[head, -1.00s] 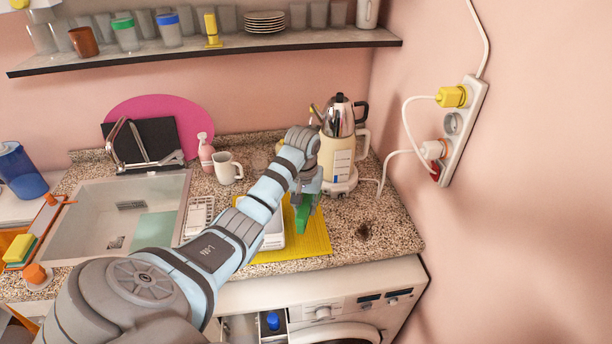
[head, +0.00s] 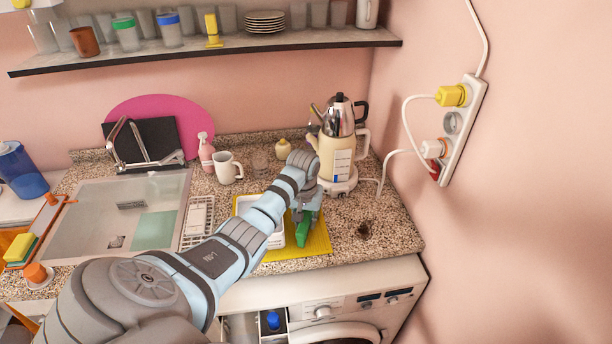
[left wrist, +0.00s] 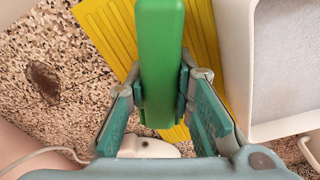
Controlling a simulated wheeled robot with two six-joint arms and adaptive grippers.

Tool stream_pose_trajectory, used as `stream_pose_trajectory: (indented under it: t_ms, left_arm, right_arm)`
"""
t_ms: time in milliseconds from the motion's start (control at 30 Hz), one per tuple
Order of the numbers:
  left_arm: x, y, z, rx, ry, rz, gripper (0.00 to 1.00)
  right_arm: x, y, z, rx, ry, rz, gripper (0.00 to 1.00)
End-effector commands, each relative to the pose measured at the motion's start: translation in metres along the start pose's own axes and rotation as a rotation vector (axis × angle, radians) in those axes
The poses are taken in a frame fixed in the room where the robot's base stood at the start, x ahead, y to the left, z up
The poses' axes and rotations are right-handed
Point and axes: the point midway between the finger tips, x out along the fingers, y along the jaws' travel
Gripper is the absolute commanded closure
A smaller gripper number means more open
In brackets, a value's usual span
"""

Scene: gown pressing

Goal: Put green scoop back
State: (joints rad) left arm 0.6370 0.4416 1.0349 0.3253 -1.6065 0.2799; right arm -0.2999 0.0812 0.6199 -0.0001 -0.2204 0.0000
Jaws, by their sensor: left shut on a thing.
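The green scoop (head: 302,233) is in my left gripper (head: 306,208), over the yellow mat (head: 318,244) on the counter. In the left wrist view the scoop's green part (left wrist: 161,50) sits between the two fingers (left wrist: 162,88), which are shut on it. I cannot tell whether the scoop touches the mat. A white tray (head: 275,240) lies just left of the scoop, partly hidden by my arm. Its rim shows at the right of the left wrist view (left wrist: 237,70). My right gripper does not show.
A kettle on a cream base (head: 336,160) stands behind the gripper, its white cord running right. A white mug (head: 227,168) and pink bottle (head: 206,152) stand at the back. The sink (head: 100,225) is on the left. The counter right of the mat is mostly clear.

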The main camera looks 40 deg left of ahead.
Motion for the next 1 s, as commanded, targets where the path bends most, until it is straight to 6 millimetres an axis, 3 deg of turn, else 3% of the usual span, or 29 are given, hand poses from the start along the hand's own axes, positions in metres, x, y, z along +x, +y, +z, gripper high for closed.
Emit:
stream_pose_trajectory:
  t_ms: [500,533,633,1000]
  left_arm:
    - [0.0112,0.0000,0.0013,0.000,0.000,0.000,1.00]
    - [0.0107,0.0000,0.0012,0.000,0.000,0.000,0.74]
    - [0.0104,0.0000,0.0011,0.000,0.000,0.000,0.58]
    - [0.0053,-0.0001,0.0005,0.000,0.001,0.000,0.55]
  right_arm:
    - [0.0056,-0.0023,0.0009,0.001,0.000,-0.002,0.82]
    - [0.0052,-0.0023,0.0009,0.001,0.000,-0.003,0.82]
    - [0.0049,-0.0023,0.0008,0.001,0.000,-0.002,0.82]
    - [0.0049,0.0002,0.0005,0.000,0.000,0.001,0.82]
